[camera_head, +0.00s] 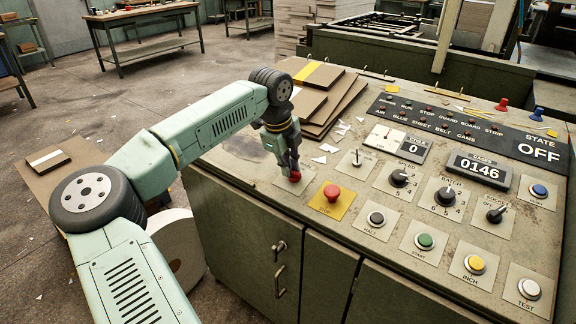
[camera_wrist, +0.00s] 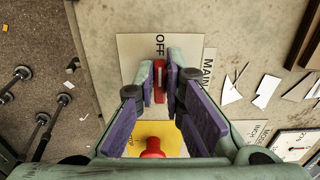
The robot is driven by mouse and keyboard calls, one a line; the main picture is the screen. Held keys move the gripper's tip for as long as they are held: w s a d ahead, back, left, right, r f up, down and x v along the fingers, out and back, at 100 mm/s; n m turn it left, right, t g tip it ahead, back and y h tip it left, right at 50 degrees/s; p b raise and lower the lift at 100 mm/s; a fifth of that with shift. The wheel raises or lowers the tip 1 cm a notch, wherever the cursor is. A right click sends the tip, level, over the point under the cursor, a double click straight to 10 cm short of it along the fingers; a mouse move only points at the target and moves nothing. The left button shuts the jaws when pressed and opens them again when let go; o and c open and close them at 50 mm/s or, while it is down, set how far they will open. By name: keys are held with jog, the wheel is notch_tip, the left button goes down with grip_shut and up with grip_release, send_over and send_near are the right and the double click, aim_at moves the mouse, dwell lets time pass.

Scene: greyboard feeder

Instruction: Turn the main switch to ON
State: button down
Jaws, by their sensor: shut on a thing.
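The main switch (camera_wrist: 159,88) is a red handle on a pale plate marked MAIN and OFF. In the wrist view it points up the picture towards the word OFF. My gripper (camera_wrist: 161,82) has its two purple-padded fingers on either side of the handle and is shut on it. In the head view my gripper (camera_head: 291,168) reaches down to the red main switch (camera_head: 295,177) at the left front of the panel. The fingers hide part of the switch there. The STATE display (camera_head: 539,150) reads OFF.
A red mushroom STOP button (camera_head: 332,192) on a yellow plate sits close to the right of the switch. Several other knobs and buttons cover the panel. Brown boards (camera_head: 325,92) and paper scraps lie behind my gripper. Cabinet doors (camera_head: 265,240) are below.

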jog(key=shift+m, duration=0.4)
jog(key=m+b, duration=0.2)
jog(key=m, duration=0.1)
jog(key=shift+w+d+m, duration=0.15)
jog(key=shift+d+m, duration=0.05)
jog(key=shift+m, duration=0.1)
jog(key=m, duration=0.4)
jog(key=shift+w+d+r+m+b, duration=0.1)
jog(key=shift+d+m+b, duration=0.15)
jog(key=shift+m+b, duration=0.05)
jog(key=m, duration=0.4)
jog(key=shift+d+m, duration=0.25)
jog(key=shift+m, duration=0.05)
jog(key=shift+d+r+m, duration=0.1)
jog(key=shift+d+m, duration=0.1)
jog(key=shift+m, duration=2)
jog(key=c, duration=1.7)
grip_release()
